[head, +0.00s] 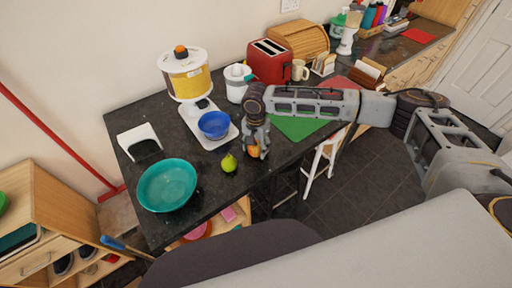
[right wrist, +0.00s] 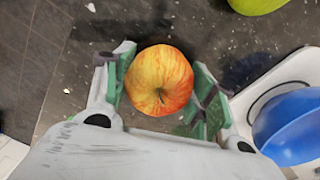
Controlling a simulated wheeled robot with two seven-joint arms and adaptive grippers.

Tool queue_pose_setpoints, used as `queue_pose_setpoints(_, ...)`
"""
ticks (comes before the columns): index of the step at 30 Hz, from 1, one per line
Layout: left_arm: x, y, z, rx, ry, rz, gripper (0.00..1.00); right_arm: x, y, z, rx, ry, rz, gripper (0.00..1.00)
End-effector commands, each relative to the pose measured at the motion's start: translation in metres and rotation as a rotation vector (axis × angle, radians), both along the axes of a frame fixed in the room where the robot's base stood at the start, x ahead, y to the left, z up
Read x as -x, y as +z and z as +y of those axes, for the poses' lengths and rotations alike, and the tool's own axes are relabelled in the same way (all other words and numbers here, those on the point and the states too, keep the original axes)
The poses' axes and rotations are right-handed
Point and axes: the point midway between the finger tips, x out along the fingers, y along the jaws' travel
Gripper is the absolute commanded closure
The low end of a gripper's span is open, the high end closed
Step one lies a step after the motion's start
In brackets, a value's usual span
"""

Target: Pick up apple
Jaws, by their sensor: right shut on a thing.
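A red and yellow apple (right wrist: 159,79) sits between the two green-padded fingers of my right gripper (right wrist: 162,86) in the right wrist view, with its stem side toward the camera. The fingers are shut on it from both sides. In the head view the apple (head: 253,152) shows below the right gripper (head: 256,150), near the front edge of the dark counter (head: 205,184). The gripper hides part of it. I cannot tell whether the apple touches the counter. My left gripper is not in view.
A teal bowl (head: 167,186) is at the left. A green mat (head: 299,126) lies under my right arm. A red toaster (head: 269,61) stands behind.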

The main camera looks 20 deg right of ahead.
Motion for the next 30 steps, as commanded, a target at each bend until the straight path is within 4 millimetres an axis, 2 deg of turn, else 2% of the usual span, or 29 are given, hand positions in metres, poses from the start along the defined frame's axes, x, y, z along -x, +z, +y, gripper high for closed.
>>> queue_pose_setpoints(5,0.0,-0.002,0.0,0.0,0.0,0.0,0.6,-0.001,0.016,0.0,-0.002,0.0,-0.002,0.71)
queue_pose_setpoints(18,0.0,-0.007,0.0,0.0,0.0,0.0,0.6,0.0,0.078,0.0,-0.001,0.0,-0.003,0.71)
queue_pose_setpoints(24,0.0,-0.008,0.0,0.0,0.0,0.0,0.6,0.0,0.093,0.0,-0.001,0.0,-0.001,0.71)
queue_pose_setpoints(30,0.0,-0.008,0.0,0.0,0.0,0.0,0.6,0.0,0.096,0.0,0.0,0.0,0.0,0.71)
